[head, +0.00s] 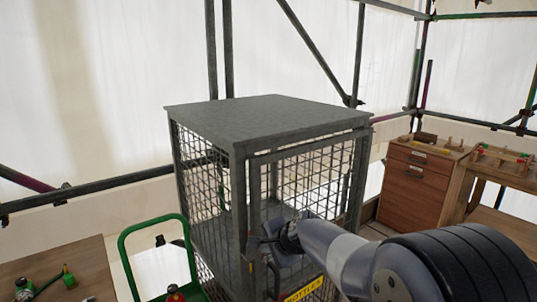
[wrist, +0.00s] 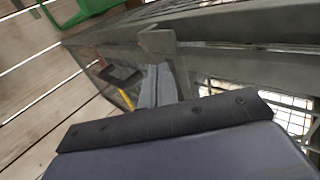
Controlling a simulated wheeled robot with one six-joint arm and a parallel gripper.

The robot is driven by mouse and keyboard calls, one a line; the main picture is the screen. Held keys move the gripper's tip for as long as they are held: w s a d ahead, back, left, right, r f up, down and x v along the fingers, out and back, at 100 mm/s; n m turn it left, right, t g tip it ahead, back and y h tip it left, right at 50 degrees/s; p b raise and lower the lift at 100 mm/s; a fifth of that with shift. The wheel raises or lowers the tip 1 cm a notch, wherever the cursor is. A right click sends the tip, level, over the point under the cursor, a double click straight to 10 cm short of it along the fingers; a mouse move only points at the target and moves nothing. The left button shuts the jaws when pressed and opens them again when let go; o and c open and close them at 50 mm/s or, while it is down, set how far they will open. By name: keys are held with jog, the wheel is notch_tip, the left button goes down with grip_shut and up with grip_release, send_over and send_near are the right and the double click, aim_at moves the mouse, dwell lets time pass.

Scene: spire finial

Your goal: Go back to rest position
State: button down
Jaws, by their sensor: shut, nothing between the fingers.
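My gripper (head: 264,244) is shut and empty. In the head view it is at the front corner post of a grey mesh cage (head: 275,115), by the left edge of the cage's front door (head: 310,170). I cannot tell whether it touches the cage. My arm reaches in from the lower right and hides the lower part of the door. In the wrist view, grey metal bars of the cage (wrist: 230,60) run close by, and part of my own wrist fills the bottom.
A yellow "BOTTLES" label (head: 304,290) is low on the cage. A green-framed cart (head: 128,236) stands left of it, beside a wooden table (head: 75,262). A brown drawer cabinet (head: 415,185) and workbench (head: 505,165) are at right. Scaffold poles (head: 90,198) run behind.

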jog(key=shift+w+a+r, duration=0.1)
jog(key=shift+w+a, duration=0.1)
jog(key=shift+w, duration=0.05)
